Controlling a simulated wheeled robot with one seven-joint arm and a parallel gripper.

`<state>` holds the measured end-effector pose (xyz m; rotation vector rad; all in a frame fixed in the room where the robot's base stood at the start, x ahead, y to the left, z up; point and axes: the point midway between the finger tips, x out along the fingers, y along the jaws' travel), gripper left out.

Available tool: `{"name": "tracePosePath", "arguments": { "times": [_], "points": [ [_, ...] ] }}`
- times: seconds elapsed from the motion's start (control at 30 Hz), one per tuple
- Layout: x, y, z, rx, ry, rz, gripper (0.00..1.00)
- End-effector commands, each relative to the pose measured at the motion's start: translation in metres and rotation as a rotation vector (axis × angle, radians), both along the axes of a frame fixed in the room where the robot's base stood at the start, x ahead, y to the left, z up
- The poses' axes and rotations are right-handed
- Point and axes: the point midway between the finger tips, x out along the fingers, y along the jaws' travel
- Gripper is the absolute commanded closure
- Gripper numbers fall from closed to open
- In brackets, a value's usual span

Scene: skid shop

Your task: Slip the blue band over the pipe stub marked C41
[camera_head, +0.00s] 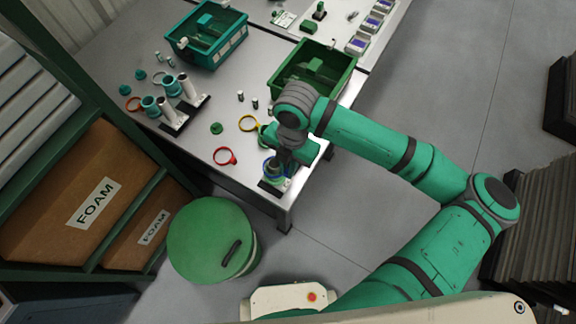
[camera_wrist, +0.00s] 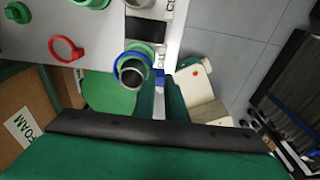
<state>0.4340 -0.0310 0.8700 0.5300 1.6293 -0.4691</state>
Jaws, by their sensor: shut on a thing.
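My gripper (camera_head: 288,160) is over the near right corner of the steel table, its fingers (camera_wrist: 160,82) shut on the side of the blue band (camera_wrist: 118,66). In the wrist view the band shows as a ring around the mouth of a grey pipe stub (camera_wrist: 132,77) with a green collar (camera_wrist: 146,48). I cannot tell whether the band is around the stub or held just above it. In the head view the blue band (camera_head: 265,167) and this stub are partly hidden by my gripper. No C41 mark is readable here.
Other stubs (camera_head: 167,108) stand farther left. A green crate (camera_head: 350,72) and a teal crate (camera_head: 240,36) stand behind. A green drum (camera_head: 195,225) is below the table's edge.

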Motion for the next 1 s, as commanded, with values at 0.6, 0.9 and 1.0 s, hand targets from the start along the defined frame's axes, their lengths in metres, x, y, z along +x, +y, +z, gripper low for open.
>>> {"name": "tracePosePath", "arguments": {
  "times": [0.6, 0.9, 1.0],
  "points": [
    [-0.0004, -0.0001, -0.0052, 0.0, 0.0, 0.0, 1.0],
    [-0.0003, -0.0001, -0.0058, 0.0, 0.0, 0.0, 1.0],
    [-0.0003, -0.0001, -0.0058, 0.0, 0.0, 0.0, 1.0]
  ]
}}
